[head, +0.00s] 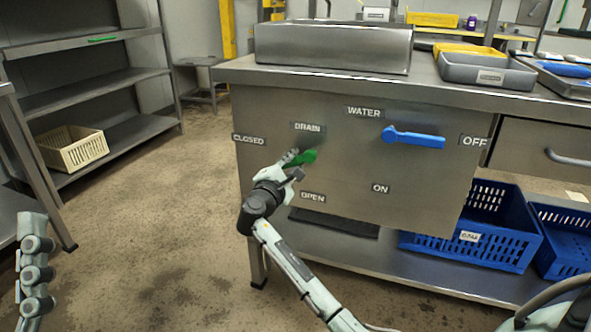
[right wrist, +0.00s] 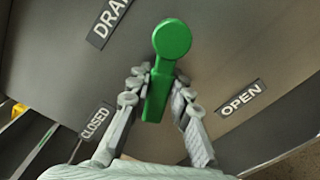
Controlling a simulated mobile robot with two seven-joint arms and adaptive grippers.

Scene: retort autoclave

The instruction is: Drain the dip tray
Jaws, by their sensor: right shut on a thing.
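The green drain lever (head: 303,157) is on the steel front panel under the DRAIN label (head: 308,127). My right gripper (head: 292,163) is shut on it. In the right wrist view the lever (right wrist: 172,42) lies between the two fingers of the gripper (right wrist: 158,95). Its arm points between the CLOSED label (head: 248,139) and the OPEN label (head: 312,197). A steel tray (head: 333,47), likely the dip tray, stands on the bench above; its inside is mostly hidden. Part of my left gripper (head: 35,265) shows at the lower left; its opening is unclear.
A blue water lever (head: 413,138) lies level, pointing toward the OFF label (head: 474,141). Grey (head: 486,72) and yellow trays stand on the bench (head: 230,69). Blue crates (head: 478,235) sit on the lower shelf. A rack (head: 95,92) stands left. The floor between is clear.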

